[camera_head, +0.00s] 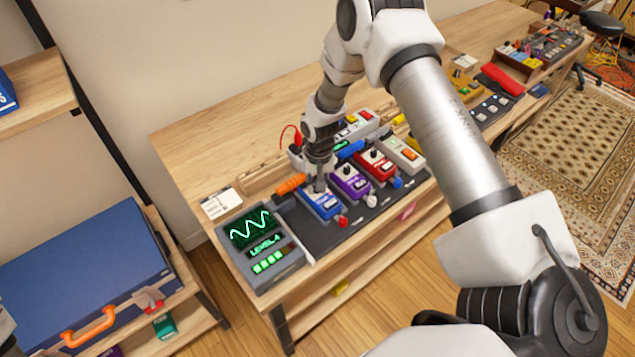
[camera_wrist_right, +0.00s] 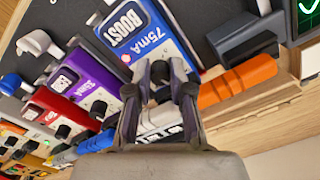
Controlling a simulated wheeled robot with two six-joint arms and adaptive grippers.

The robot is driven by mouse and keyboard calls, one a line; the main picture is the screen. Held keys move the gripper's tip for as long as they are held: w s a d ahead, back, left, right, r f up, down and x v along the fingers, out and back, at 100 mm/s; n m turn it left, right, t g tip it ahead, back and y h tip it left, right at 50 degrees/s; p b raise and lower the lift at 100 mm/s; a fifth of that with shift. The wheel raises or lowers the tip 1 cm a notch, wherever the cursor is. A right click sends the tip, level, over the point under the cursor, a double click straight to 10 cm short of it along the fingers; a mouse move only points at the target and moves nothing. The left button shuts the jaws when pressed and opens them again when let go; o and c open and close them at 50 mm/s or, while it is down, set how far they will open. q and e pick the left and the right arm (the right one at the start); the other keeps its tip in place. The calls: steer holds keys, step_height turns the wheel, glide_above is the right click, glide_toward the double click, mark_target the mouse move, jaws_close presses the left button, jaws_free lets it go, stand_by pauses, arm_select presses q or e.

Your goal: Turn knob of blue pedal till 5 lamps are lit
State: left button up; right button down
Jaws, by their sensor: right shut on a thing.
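The blue pedal (camera_head: 322,205) lies on the dark board, at the left end of the pedal row. In the wrist view the blue pedal (camera_wrist_right: 172,38) reads "BOOST" and "75mA". My right gripper (camera_head: 318,184) points down at its far end. In the wrist view my right gripper (camera_wrist_right: 160,82) is shut on the dark knob (camera_wrist_right: 160,72), whose marking is mostly hidden by the fingers. The grey display unit (camera_head: 285,264) left of the pedal shows a green wave, "LEVEL 4" and several lit green lamps (camera_head: 268,262). My left gripper is not in view.
A purple pedal (camera_head: 350,183) and a red pedal (camera_head: 375,164) stand close to the right. An orange cylinder (camera_head: 290,184) lies just left of the gripper. A white card (camera_head: 221,203) lies behind the display. The tabletop (camera_head: 205,145) is clear at back left.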

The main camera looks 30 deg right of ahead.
stand_by(0.4)
steer(key=c, duration=1)
jaws_free()
steer(key=shift+w, duration=0.1)
steer(key=shift+w+d+f, duration=0.1)
steer(key=shift+f, duration=0.05)
step_height(320, 180, up, 12)
steer(key=shift+d+r, duration=0.1)
steer(key=shift+s, duration=0.2)
